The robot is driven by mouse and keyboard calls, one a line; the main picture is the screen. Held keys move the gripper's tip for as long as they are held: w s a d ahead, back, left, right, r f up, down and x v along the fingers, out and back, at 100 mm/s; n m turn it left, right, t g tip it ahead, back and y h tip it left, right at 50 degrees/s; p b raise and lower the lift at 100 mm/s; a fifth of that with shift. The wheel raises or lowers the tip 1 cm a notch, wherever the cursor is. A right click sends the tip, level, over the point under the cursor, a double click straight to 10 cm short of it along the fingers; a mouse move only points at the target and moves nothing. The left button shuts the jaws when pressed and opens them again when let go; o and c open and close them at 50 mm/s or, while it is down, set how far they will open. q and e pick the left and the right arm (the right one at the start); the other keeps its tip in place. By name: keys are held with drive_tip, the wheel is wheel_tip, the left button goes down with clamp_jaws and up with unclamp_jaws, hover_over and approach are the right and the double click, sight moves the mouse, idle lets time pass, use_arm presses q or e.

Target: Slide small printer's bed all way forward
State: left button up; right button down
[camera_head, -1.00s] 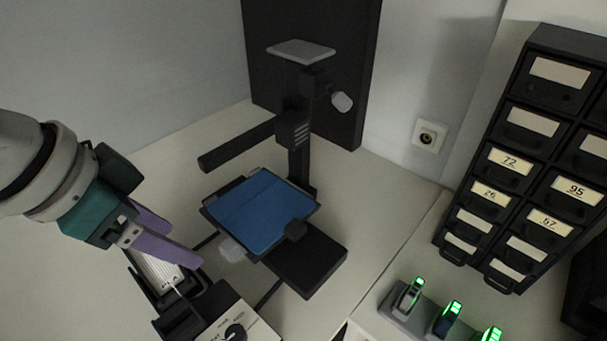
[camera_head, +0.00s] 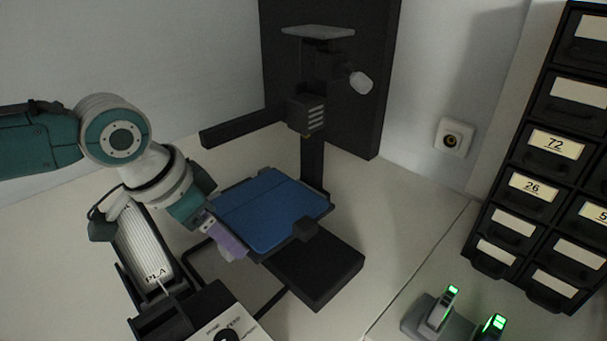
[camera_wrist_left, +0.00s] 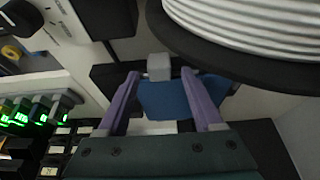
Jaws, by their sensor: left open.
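The small printer (camera_head: 312,165) is black, with an upright column and a side arm, and stands on the white table. Its blue bed (camera_head: 270,210) sits over the black base, with a dark knob at its near right corner. A pale grey knob (camera_head: 227,256) shows at the bed's near left edge. My left gripper (camera_head: 235,248) is at that edge, its purple fingers partly overlapping the knob. Contact cannot be told.
A white spool marked PLA (camera_head: 144,245) stands close to my left arm, above a control box (camera_head: 232,328). A black drawer cabinet (camera_head: 535,165) and green-lit devices (camera_head: 447,308) are at the right.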

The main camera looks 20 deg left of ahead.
use_arm(q)
drive_tip(key=shift+w+d+f, duration=0.1)
drive_tip(key=shift+w+f, duration=0.1)
drive_tip(key=shift+f, duration=0.25)
clamp_jaws()
idle(0.3)
drive_tip(key=shift+d, duration=0.1)
idle(0.8)
